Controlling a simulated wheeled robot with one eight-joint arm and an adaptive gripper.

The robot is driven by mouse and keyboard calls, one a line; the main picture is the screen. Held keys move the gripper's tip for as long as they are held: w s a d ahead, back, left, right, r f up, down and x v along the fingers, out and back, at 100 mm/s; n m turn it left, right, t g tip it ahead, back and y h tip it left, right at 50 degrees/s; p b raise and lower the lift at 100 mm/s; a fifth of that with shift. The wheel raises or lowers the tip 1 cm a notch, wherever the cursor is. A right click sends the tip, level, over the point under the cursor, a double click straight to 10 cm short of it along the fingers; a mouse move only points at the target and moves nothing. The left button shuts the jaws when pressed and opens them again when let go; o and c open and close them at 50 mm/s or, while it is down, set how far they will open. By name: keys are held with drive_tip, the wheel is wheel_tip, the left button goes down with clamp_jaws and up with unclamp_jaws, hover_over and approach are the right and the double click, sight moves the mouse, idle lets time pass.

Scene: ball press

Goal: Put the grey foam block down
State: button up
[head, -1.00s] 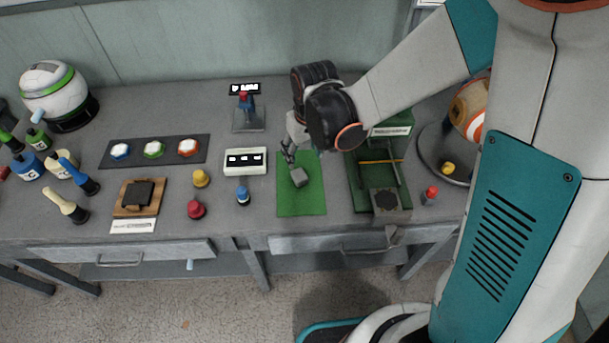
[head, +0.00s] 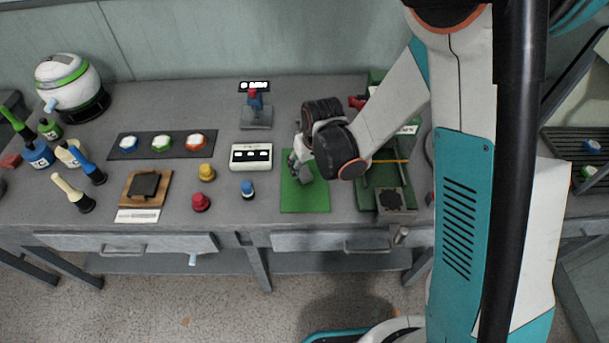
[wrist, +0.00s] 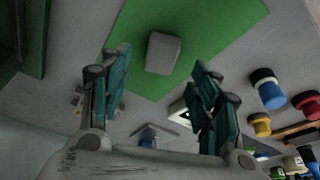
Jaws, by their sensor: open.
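The grey foam block (wrist: 163,53) sits on the green mat (wrist: 222,25) in the wrist view, between and beyond my open fingers. My gripper (wrist: 160,90) is open, its teal finger pads apart, with nothing held between them. A gap shows between the block and both fingers. In the head view my gripper (head: 301,168) is over the upper middle of the green mat (head: 305,198), and the block (head: 306,176) is partly hidden at its fingers.
A green press frame (head: 366,195) stands right of the mat. A small stand (head: 256,112) is behind. The mat's front part is clear.

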sight(305, 171)
drive_tip(key=b+x, duration=0.1)
drive_tip(key=x, duration=0.3)
drive_tip(key=shift+f+b, duration=0.3)
drive_tip(key=c, duration=0.9)
drive_tip(key=shift+r, duration=0.1)
